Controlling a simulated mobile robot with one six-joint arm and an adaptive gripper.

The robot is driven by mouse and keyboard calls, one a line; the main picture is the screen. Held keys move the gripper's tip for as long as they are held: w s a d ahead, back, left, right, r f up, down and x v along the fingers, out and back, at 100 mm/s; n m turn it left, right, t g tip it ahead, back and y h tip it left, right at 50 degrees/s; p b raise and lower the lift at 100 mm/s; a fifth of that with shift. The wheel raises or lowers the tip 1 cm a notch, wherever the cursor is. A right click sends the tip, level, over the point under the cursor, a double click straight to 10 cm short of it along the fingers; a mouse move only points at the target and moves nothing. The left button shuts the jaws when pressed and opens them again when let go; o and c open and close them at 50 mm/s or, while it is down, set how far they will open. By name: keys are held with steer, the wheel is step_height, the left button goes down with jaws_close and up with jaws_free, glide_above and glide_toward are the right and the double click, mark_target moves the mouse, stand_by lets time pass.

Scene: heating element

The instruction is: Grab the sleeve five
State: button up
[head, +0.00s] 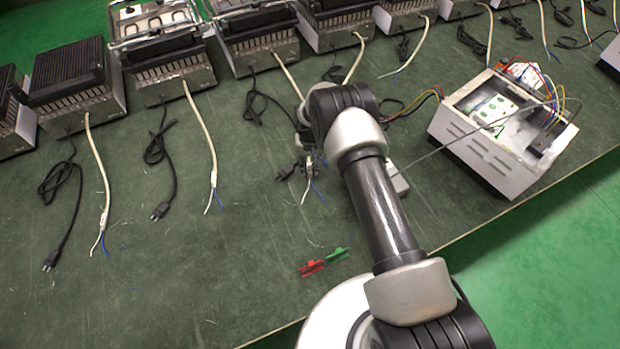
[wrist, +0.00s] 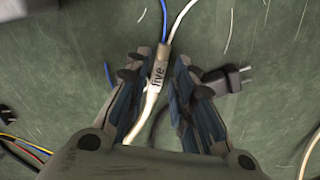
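The sleeve (wrist: 159,66) is a short grey tube with dark lettering that seems to read "five". It sits on a pale cable, with a white and a blue wire leaving its far end. My gripper (wrist: 158,74) is open in the wrist view, with one finger on each side of the sleeve. Narrow gaps show between the fingers and the sleeve. The pale cable (wrist: 151,98) runs back between the fingers. In the head view my arm hides most of the gripper, and I cannot make out the lettering there.
A black plug (wrist: 228,80) lies just right of the right finger. An open white box (head: 505,130) with coloured wires stands at the right. Several heater units (head: 75,85) line the back. Red (head: 311,267) and green (head: 337,254) clips lie near the front edge.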

mark_target(310, 171)
step_height(310, 171, down, 2)
steer(key=shift+f, duration=0.2)
steer(key=shift+c, duration=0.3)
jaws_close()
steer(key=shift+r, duration=0.1)
step_height(310, 171, up, 20)
steer(key=p, duration=0.5)
